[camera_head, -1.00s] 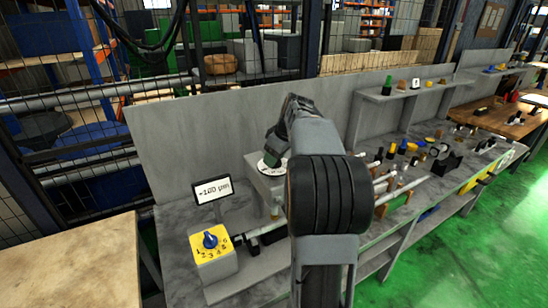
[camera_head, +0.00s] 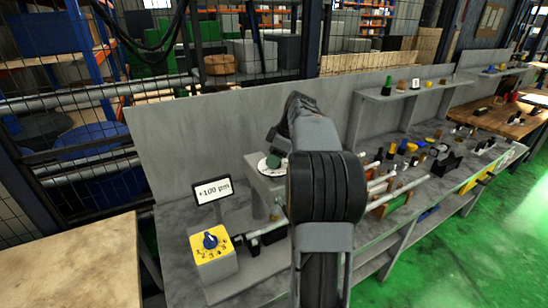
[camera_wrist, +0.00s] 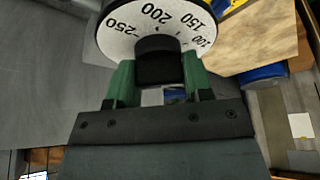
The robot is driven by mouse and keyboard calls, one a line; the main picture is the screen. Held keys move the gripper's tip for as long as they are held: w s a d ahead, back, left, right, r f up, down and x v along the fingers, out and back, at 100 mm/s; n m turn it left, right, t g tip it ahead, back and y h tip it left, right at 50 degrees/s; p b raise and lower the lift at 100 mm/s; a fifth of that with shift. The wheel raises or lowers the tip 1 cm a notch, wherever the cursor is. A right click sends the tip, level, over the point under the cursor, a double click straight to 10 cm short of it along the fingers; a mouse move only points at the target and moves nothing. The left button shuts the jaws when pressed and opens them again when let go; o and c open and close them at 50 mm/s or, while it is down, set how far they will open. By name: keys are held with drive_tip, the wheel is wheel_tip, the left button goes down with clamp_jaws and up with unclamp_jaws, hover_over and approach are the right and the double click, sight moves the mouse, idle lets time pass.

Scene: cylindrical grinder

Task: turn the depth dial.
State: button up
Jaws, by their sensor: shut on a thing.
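The depth dial (camera_wrist: 175,18) is a white disc with black numbers such as 250, 200, 150 and 100, with a black grip (camera_wrist: 160,62) standing out from its middle. My gripper (camera_wrist: 158,78) has its two green fingers on either side of this grip and is shut on it. In the head view the dial's white rim (camera_head: 264,168) shows on top of a grey block, below my gripper (camera_head: 277,152). My arm hides part of the block. A small display (camera_head: 213,190) beside it reads about +100 µm.
A yellow box with a blue knob (camera_head: 210,240) and numbers stands at the front left of the grey bench. A grey back panel (camera_head: 190,135) rises behind. To the right are rods, several small parts and a shelf (camera_head: 410,90). A wooden table (camera_head: 70,265) stands at left.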

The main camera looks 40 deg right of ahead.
drive_tip(key=o, duration=0.9)
drive_tip(key=v, duration=1.4)
drive_tip(key=shift+p, duration=0.3)
